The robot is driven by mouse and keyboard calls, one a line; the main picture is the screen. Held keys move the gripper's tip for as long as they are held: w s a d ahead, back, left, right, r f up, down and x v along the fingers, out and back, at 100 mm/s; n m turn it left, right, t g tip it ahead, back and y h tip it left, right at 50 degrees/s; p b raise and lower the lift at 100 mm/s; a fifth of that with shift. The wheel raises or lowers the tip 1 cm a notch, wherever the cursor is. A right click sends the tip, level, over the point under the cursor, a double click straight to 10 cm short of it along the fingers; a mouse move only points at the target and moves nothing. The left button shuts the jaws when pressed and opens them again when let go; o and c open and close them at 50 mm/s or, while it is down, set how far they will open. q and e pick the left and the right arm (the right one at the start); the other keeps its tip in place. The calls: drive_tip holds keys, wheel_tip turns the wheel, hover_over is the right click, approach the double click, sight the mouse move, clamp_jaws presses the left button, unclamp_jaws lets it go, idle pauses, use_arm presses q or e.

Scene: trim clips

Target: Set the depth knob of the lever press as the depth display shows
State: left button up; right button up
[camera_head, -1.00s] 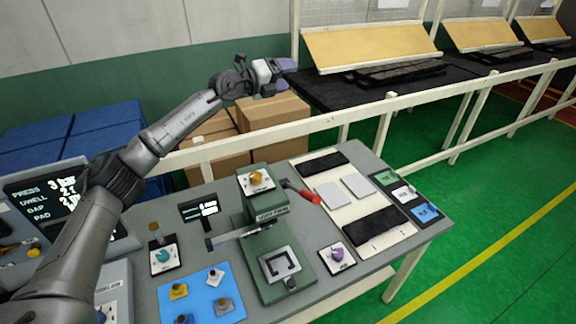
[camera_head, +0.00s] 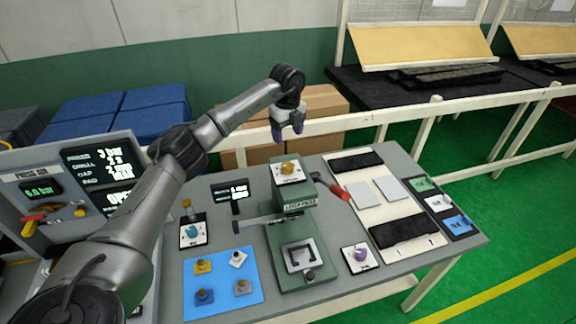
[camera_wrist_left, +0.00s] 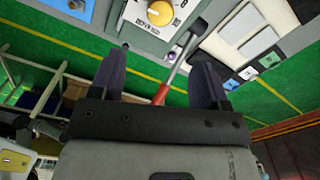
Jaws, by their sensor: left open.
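The green lever press (camera_head: 298,240) stands on the grey table. Its yellow depth knob (camera_head: 288,168) sits on a white dial plate on top of the press head. The knob also shows at the top of the left wrist view (camera_wrist_left: 160,13). The press lever has a red handle (camera_head: 338,192). A small dark display (camera_head: 231,191) stands left of the press; its text is too small to read surely. My left gripper (camera_head: 289,131) is open and empty, above and behind the knob, apart from it. My right gripper is not in view.
A panel with a larger screen (camera_head: 103,168) stands at the left. A teal knob (camera_head: 192,230) and a purple knob (camera_head: 361,254) flank the press. A blue mat (camera_head: 222,297) holds several small parts. A cream board (camera_head: 376,228) with black and grey pads lies right.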

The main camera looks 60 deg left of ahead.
sight(288, 165)
use_arm(q)
wheel_tip(288, 165, down, 12)
drive_tip(key=shift+r+p, duration=0.1)
drive_tip(key=shift+p, duration=0.6)
drive_tip(key=shift+f, duration=0.8)
drive_tip(key=shift+c, duration=0.2)
drive_tip(key=c, duration=0.9)
